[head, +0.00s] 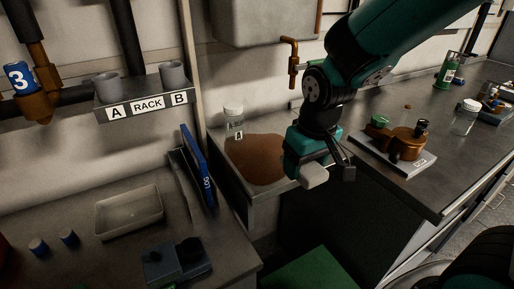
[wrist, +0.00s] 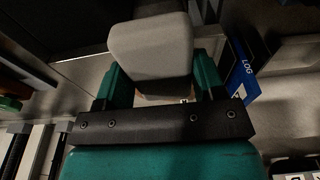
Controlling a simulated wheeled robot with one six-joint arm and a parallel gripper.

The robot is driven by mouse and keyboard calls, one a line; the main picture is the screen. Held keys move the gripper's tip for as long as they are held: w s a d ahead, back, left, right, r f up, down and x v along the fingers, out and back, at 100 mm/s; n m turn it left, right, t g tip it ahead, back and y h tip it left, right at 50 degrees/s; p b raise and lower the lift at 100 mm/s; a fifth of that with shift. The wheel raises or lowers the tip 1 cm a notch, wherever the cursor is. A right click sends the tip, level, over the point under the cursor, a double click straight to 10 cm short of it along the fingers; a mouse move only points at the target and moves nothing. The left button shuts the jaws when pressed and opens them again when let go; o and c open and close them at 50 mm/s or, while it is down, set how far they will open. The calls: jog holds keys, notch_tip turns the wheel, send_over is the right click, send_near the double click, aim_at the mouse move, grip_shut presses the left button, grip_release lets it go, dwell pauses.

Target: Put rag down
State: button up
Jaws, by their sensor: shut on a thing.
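The rag is a pale grey, block-shaped bundle (head: 314,175). My gripper (head: 318,162) is shut on it and holds it in the air, near the front edge of the counter with the brown stain. In the wrist view the rag (wrist: 152,47) sits between the two green fingers of my gripper (wrist: 165,75). The brown stain (head: 256,158) covers much of the counter section to the left of my gripper. In the head view the rag's underside and any gap to the surface below cannot be judged.
A brown valve part on a plate (head: 404,145) is on the right bench. A dark gap lies below my gripper.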

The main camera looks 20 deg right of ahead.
jog(key=p, duration=0.4)
send_near(260, 153)
jog(key=shift+w+a+f+p, duration=0.15)
jog(key=shift+f+p, duration=0.1)
jog(key=shift+f, duration=0.25)
jog(key=shift+w+d+f+p, duration=0.1)
jog(key=shift+w+f+p, duration=0.1)
jog(key=shift+f, duration=0.3)
notch_tip(260, 153, down, 4)
jog(key=shift+w+a+f+p, duration=0.1)
jog(key=shift+w+p, duration=0.05)
jog(key=shift+p, duration=0.65)
jog(key=shift+f, duration=0.1)
